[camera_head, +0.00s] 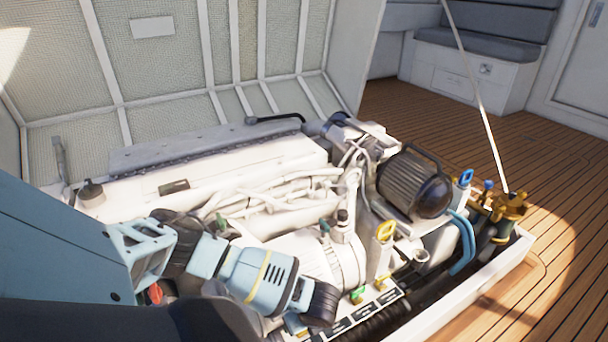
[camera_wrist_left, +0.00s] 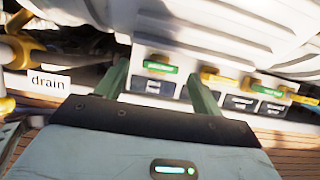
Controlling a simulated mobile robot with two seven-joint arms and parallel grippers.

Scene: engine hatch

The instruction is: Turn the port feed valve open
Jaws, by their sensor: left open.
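A row of small valves with green and yellow handles sits above dark labels on a white panel. The label lettering is too small to read, so I cannot tell which is the port feed valve. In the left wrist view, my left gripper (camera_wrist_left: 158,73) is open, its two fingers on either side of the leftmost green handle (camera_wrist_left: 160,67). I cannot tell whether they touch it. A yellow handle (camera_wrist_left: 218,79), another green handle (camera_wrist_left: 266,90) and another yellow one follow to the right. In the head view, a green handle (camera_head: 357,294) and a yellow handle (camera_head: 381,283) show beyond my left wrist; the fingers are hidden.
A "drain" label (camera_wrist_left: 48,82) lies left of the gripper, near brass fittings. The white engine (camera_head: 290,190) with its pipes and a yellow ring handle (camera_head: 386,231) stands close to my arm. A dark ribbed cylinder (camera_head: 412,183) is behind. The wooden deck (camera_head: 540,165) is clear.

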